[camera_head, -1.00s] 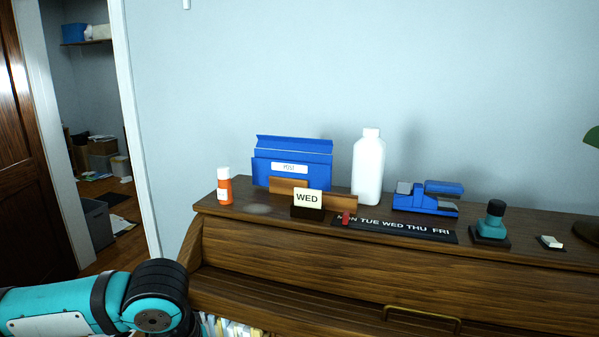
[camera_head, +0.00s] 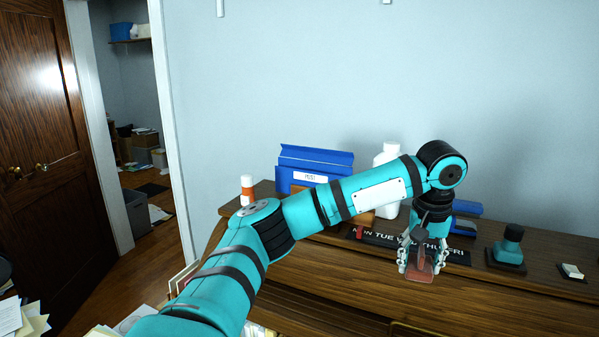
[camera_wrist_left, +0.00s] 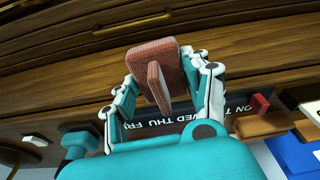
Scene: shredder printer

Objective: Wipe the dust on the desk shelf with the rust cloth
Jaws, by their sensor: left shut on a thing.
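My left gripper (camera_head: 420,262) is shut on the rust cloth (camera_head: 422,274), a reddish-brown folded piece. It holds it over the front part of the desk shelf (camera_head: 548,257), in front of the weekday strip (camera_head: 457,257). I cannot tell whether the cloth touches wood. In the left wrist view the cloth (camera_wrist_left: 153,54) stands out between the fingers of the gripper (camera_wrist_left: 165,85). The dust is not visible now; my left arm covers the shelf's left-middle part. My right gripper is not in view.
On the shelf are an orange bottle (camera_head: 247,188), a blue box (camera_head: 318,160), a white bottle (camera_head: 388,153), a blue device (camera_head: 466,208), a teal stamp (camera_head: 509,245) and a small white block (camera_head: 573,270). A wooden door (camera_head: 50,130) is at left.

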